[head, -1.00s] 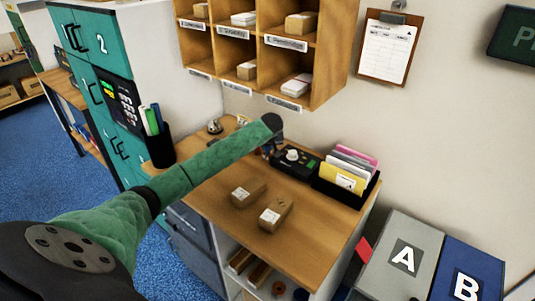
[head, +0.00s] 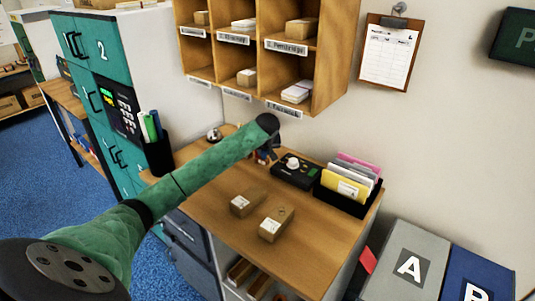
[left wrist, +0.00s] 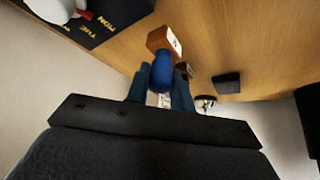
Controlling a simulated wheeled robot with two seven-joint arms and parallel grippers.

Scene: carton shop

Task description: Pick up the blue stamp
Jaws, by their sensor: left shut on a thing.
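The blue stamp (left wrist: 161,72) shows its rounded blue handle between the two fingers of my left gripper (left wrist: 161,88) in the left wrist view. The fingers are shut on it. Its lower part is mostly hidden. In the head view, my left gripper (head: 264,152) is at the back of the wooden desk, beside the black device, and is partly covered by my green arm. I cannot tell there whether the stamp touches the desk. My right gripper is out of view.
A wooden block with a white label (left wrist: 164,42) is close beyond the stamp. A black pad (left wrist: 227,84) lies right of it. The desk (head: 314,225) holds two small cartons (head: 247,201), a black device (head: 295,170) and a folder holder (head: 347,188). Wooden pigeonholes (head: 330,75) hang above.

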